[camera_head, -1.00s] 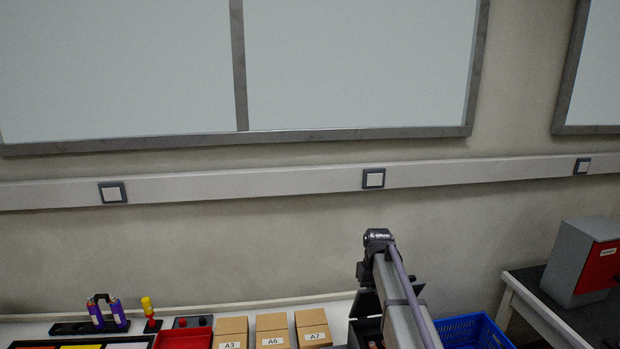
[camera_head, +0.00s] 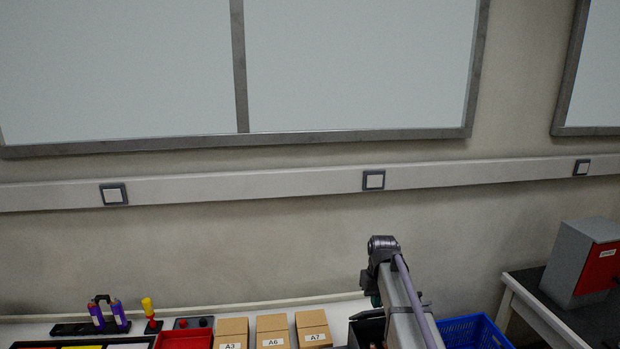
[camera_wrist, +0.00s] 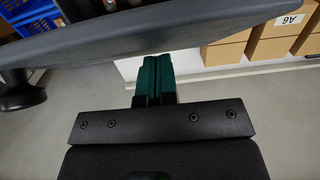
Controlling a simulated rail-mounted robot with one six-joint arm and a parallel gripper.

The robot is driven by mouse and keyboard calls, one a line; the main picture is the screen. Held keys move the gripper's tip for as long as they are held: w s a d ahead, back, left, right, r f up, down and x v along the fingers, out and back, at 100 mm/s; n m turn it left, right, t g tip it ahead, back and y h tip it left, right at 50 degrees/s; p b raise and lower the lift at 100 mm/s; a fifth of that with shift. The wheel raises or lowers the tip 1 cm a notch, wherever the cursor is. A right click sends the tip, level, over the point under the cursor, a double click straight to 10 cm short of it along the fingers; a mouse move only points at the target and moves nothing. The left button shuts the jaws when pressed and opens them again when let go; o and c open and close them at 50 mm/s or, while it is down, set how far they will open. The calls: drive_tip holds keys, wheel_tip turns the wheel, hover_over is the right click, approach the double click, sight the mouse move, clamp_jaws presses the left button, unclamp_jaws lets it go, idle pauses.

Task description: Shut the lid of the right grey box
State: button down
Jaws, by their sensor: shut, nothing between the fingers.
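The dark grey box (camera_head: 354,335) stands at the bottom of the head view, partly behind my arm, with copper-coloured pieces showing inside. Its lid is mostly hidden there, so I cannot tell its angle. My gripper shows in the wrist view (camera_wrist: 153,78) as two teal fingers pressed together, with nothing between them. A broad dark grey panel (camera_wrist: 150,35), which looks like the lid, crosses the top of that view. The fingertips end at its lower edge, and I cannot tell if they touch it. In the head view, a bit of teal shows beside my arm.
A blue crate (camera_head: 470,332) stands right of the box. Cardboard boxes (camera_head: 272,328), labelled A3, A6 and A7, stand to its left, beyond them a red tray (camera_head: 183,339). A grey cabinet with a red front (camera_head: 585,262) stands on a separate right-hand table.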

drive_tip(key=shift+s+d+f+b, duration=0.1)
drive_tip(key=shift+s+f+b, duration=0.3)
drive_tip(key=shift+s, duration=0.25)
drive_tip(key=shift+s+d+f+b, duration=0.1)
drive_tip(key=shift+s+f+b, duration=0.3)
drive_tip(key=shift+s, duration=0.25)
drive_tip(key=shift+s+f+b, duration=0.3)
drive_tip(key=shift+s+f, duration=0.05)
drive_tip(key=shift+r, duration=0.1)
wheel_tip(320, 180, up, 9)
drive_tip(key=p, duration=0.9)
drive_tip(key=shift+r, duration=0.15)
drive_tip(key=shift+w+f, duration=0.1)
drive_tip(key=shift+f, duration=0.1)
